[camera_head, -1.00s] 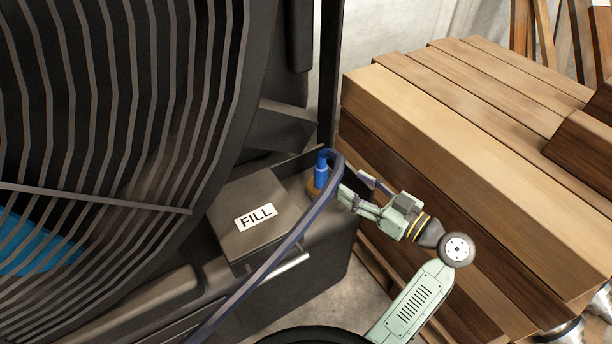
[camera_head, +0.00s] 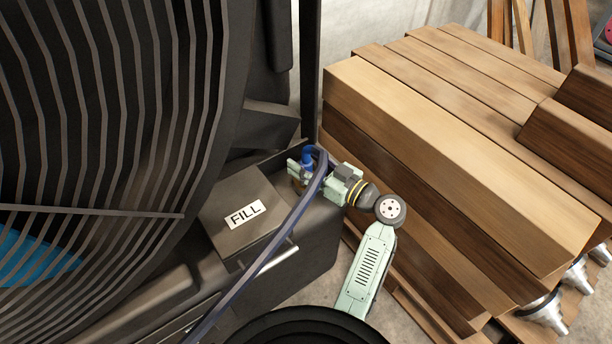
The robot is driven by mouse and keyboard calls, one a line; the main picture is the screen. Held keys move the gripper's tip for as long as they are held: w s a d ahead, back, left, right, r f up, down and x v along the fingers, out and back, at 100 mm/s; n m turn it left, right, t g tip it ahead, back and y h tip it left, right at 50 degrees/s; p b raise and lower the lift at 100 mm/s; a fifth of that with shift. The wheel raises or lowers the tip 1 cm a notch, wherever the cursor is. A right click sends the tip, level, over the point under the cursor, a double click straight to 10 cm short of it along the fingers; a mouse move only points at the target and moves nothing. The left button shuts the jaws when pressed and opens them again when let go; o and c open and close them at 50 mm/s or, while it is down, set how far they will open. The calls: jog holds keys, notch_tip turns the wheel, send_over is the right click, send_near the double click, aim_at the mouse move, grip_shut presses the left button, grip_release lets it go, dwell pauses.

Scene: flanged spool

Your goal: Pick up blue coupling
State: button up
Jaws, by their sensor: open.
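The blue coupling (camera_head: 307,158) stands upright at the back right corner of the dark box-like base, at the end of a dark blue hose (camera_head: 272,249). My gripper (camera_head: 299,172) reaches in from the right at the coupling, its fingers open around or beside it. One pale green fingertip shows on the coupling's left side. The hose passes in front of the gripper and hides part of the fingers and of the coupling's lower part. I cannot tell whether the fingers touch the coupling.
A dark box with a FILL label (camera_head: 245,214) sits left of the coupling. A large ribbed black spool (camera_head: 120,110) fills the left. A stack of wooden beams (camera_head: 450,150) stands close on the right. A dark vertical post (camera_head: 310,70) rises behind the coupling.

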grip_shut()
dwell(0.7)
jog(key=shift+r, duration=0.1)
